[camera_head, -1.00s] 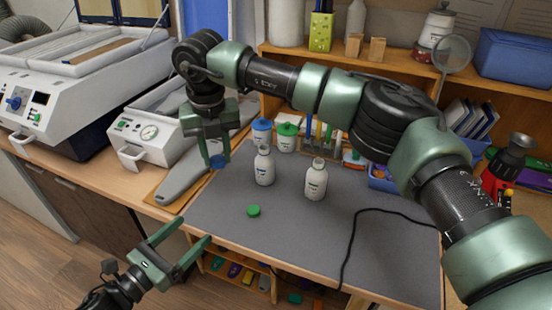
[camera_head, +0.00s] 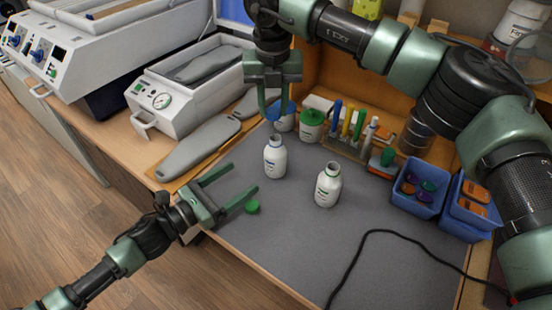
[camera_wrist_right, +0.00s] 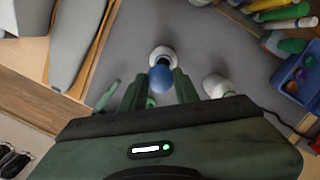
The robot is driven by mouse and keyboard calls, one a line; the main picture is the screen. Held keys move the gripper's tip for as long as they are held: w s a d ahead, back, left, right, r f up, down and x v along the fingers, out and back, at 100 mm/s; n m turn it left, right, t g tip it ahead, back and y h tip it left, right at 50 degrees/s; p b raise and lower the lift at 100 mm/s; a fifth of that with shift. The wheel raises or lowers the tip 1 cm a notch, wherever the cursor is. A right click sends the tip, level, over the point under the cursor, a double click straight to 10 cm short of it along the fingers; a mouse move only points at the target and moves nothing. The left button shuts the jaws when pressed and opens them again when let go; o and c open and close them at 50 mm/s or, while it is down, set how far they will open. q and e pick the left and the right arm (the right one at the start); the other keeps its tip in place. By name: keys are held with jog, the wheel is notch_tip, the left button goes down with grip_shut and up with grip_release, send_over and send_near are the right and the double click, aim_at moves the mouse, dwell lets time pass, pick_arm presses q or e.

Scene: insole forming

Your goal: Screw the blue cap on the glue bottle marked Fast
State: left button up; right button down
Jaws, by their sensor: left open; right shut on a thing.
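My right gripper (camera_head: 275,110) is shut on the blue cap (camera_wrist_right: 161,79), which shows between its fingers in the wrist view. In the head view the cap is hard to separate from a blue lid behind. A white open glue bottle (camera_head: 275,160) stands upright on the mat below; in the wrist view its mouth (camera_wrist_right: 162,54) shows just beyond the cap, apart from it as far as I can tell. A second open white bottle (camera_head: 327,187), with a green ring, stands to its right. Their labels are too small to read. My left gripper (camera_head: 243,177) is open and empty, left of the bottles.
A green cap (camera_head: 252,207) lies on the grey mat (camera_head: 300,240) near my left gripper. Behind stand a green-lidded pot (camera_head: 311,125) and a pen rack (camera_head: 350,145). Blue bins (camera_head: 417,192) are at right. A black cable (camera_head: 385,235) crosses the mat's front right.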

aim_at(267, 161)
pick_arm(q)
jog(key=x, duration=1.2)
jog(key=shift+w+d, duration=0.15)
jog(key=shift+d, duration=0.1)
grip_shut()
